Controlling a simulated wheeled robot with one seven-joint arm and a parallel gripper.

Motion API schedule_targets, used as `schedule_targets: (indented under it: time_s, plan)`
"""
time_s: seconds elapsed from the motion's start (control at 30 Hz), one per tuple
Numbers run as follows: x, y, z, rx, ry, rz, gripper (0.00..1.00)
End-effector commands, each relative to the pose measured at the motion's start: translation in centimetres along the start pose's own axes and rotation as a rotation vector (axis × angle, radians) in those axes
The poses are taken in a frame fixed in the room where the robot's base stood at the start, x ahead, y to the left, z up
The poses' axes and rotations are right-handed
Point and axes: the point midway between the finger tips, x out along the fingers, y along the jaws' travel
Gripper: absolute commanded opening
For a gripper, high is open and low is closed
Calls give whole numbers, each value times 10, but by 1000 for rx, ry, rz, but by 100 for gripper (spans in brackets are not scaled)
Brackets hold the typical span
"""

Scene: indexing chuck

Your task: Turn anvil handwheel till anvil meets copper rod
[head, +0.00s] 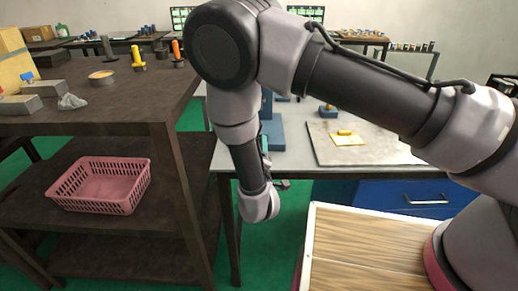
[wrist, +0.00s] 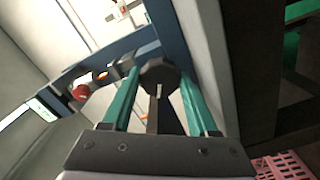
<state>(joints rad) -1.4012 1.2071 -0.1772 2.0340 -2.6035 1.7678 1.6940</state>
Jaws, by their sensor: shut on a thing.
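In the wrist view, my gripper (wrist: 159,72) reaches forward with two teal fingers. Its fingertips sit on either side of a dark, many-sided wheel (wrist: 159,76), which looks like the anvil handwheel, and are shut on it. The wheel is beside a blue frame (wrist: 120,50). On the frame's left part is a small orange-copper piece (wrist: 102,77), perhaps the copper rod, and a red knob (wrist: 82,92). The anvil face and any gap to the rod cannot be made out. In the head view, the blue fixture (head: 270,135) is mostly hidden by my arm.
A blue drawer unit (head: 395,195) is right.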

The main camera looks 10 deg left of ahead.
Motion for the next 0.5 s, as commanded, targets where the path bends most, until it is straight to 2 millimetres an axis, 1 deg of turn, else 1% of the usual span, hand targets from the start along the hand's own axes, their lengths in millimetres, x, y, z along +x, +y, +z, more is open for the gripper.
schedule_targets:
  time_s: [0.03,0.47,0.5]
  plan:
    - [-2,-2,0,3,0,-7,4]
    - [-2,-2,0,10,0,-7,4]
    - [-2,-2,0,10,0,-7,71]
